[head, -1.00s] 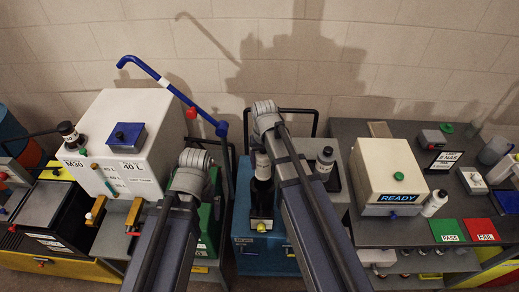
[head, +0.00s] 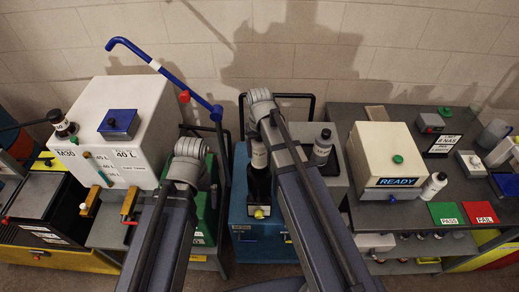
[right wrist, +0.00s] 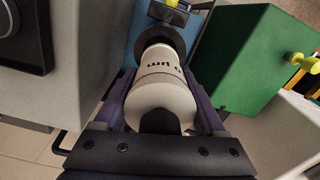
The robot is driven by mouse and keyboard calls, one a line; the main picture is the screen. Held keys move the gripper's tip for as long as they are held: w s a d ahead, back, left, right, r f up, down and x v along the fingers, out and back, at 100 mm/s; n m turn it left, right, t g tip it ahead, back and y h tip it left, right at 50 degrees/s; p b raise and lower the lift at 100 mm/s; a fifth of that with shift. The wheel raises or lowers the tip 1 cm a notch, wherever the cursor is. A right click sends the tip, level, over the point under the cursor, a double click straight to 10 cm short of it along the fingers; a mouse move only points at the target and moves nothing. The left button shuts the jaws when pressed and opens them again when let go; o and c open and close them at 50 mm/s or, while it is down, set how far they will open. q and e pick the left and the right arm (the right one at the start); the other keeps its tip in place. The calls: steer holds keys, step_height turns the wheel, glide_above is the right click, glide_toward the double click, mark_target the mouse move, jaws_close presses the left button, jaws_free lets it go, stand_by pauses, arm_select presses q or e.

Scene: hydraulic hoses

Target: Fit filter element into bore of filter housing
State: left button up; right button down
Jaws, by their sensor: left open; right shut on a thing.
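In the right wrist view, the filter element (right wrist: 160,88) is a white cylinder with "µm" lettering and dark ends. My right gripper (right wrist: 163,90) is shut on it, with purple fingers along both sides. A dark ring lies at the element's far end; I cannot tell if it is an end cap or a bore.
A green box (right wrist: 245,70) lies right of the element. A white tank (head: 160,100) stands left; a cream READY box (head: 385,150) stands on the right bench (head: 410,215).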

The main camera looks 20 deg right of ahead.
mark_target(260, 159)
steer(key=shift+f+b, duration=1.2)
steer(key=shift+f, duration=0.3)
steer(key=shift+f+b, duration=2.75)
steer(key=shift+f, duration=0.05)
steer(key=shift+r, duration=0.2)
steer(key=shift+r+p, duration=2.4)
steer(key=shift+p, duration=0.15)
steer(key=shift+f+b, duration=1)
